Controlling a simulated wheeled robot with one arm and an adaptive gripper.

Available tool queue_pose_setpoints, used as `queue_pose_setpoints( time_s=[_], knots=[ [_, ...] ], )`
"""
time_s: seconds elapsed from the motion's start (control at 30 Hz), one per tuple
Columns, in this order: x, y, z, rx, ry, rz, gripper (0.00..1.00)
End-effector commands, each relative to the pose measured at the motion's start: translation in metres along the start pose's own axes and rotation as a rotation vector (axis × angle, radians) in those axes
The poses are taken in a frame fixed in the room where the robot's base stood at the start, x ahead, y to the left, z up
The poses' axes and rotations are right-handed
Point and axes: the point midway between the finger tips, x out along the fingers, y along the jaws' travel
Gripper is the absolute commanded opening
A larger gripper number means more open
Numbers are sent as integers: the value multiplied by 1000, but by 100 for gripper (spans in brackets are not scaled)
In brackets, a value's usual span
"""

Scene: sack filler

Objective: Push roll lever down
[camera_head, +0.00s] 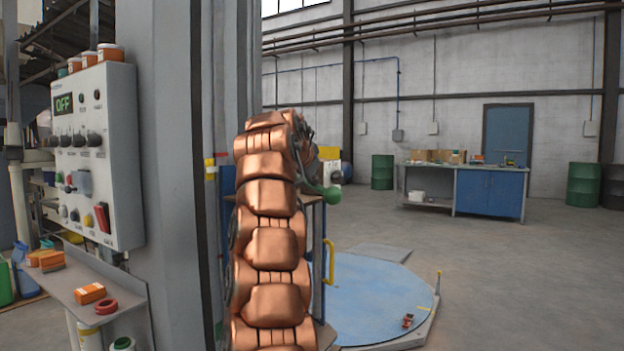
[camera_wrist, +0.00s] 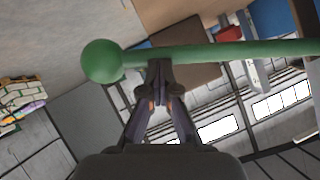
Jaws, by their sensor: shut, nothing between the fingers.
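The roll lever is a green rod (camera_wrist: 220,51) with a round green knob (camera_wrist: 103,61) at its left end in the wrist view. It runs across the upper part of that view, nearly level in the picture. My gripper (camera_wrist: 160,66) is shut and empty. Its fingertips are at the rod, a short way from the knob; I cannot tell whether they touch it. In the head view the knob (camera_head: 332,195) shows just right of my copper-coloured arm. The arm hides most of the lever and the gripper there.
A grey control box (camera_head: 120,160) reading OFF hangs on a grey column (camera_head: 168,190) at left. A blue round platform (camera_head: 375,300) with a yellow rail lies right of my arm. Open floor stretches further right, towards a blue workbench (camera_head: 490,195).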

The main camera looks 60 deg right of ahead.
Motion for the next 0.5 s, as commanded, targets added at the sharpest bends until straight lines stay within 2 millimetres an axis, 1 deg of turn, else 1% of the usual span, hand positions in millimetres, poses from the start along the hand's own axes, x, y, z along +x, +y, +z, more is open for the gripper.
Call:
queue_pose_setpoints(
  time_s=[0.07,0.27,0.43,0.5],
  knots=[
    [1,0,1,-3,-6,4,0],
    [-13,-5,-12,-2,-3,0,0],
    [-33,-11,-31,-1,1,-5,0],
    [-44,-9,-25,-2,1,-6,0]
  ],
)
